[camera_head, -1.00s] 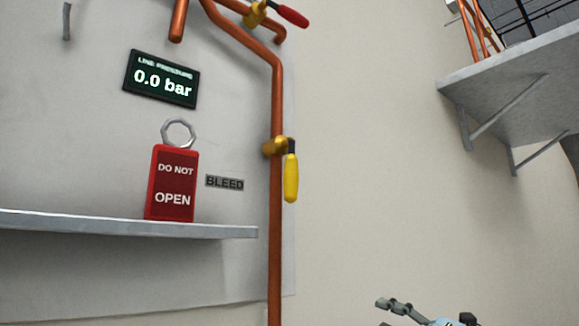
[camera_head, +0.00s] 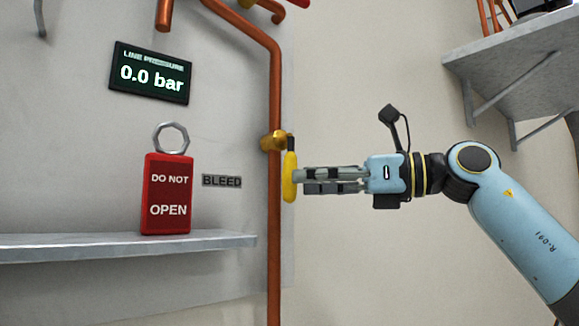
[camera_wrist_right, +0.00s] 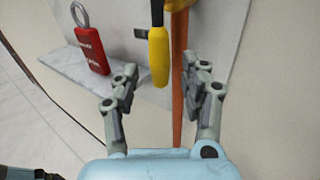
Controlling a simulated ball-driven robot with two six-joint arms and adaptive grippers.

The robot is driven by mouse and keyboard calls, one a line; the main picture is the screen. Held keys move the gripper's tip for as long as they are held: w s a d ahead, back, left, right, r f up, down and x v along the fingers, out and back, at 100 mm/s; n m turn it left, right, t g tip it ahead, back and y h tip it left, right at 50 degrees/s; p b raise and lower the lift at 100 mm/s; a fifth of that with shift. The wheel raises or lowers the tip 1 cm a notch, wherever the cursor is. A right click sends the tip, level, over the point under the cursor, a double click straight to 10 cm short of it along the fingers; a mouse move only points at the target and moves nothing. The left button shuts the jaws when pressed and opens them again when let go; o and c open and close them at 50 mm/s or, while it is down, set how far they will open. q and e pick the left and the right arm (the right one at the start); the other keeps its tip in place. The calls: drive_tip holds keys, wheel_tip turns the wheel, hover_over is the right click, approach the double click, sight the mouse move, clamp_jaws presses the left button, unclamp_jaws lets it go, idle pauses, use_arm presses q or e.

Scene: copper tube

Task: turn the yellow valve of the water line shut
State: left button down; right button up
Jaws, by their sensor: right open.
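The yellow valve handle (camera_head: 290,177) hangs straight down, in line with the vertical copper pipe, from a brass valve body (camera_head: 272,140). In the right wrist view the handle (camera_wrist_right: 159,57) shows ahead, between the lines of the two fingers. My right gripper (camera_head: 300,180) comes in from the right, level, with its fingertips at the handle's lower half; I cannot tell whether they touch it. It also shows in the right wrist view (camera_wrist_right: 161,80), open, with nothing held between its fingers. My left gripper is not in view.
The vertical copper pipe (camera_head: 274,250) runs just behind the handle. A red "DO NOT OPEN" lock tag (camera_head: 167,195) stands on a grey shelf (camera_head: 120,246) at left. A display (camera_head: 150,73) reads 0.0 bar. A "BLEED" label (camera_head: 221,181) is beside the pipe. A grey wall shelf (camera_head: 510,75) is at upper right.

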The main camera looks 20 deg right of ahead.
sight(285, 181)
drive_tip(key=shift+p+x, duration=0.6)
drive_tip(key=shift+x, duration=1.35)
drive_tip(key=c, duration=0.9)
clamp_jaws()
drive_tip(key=shift+w+a+f, duration=0.1)
drive_tip(key=shift+w+a, duration=0.15)
drive_tip(key=shift+a, duration=0.05)
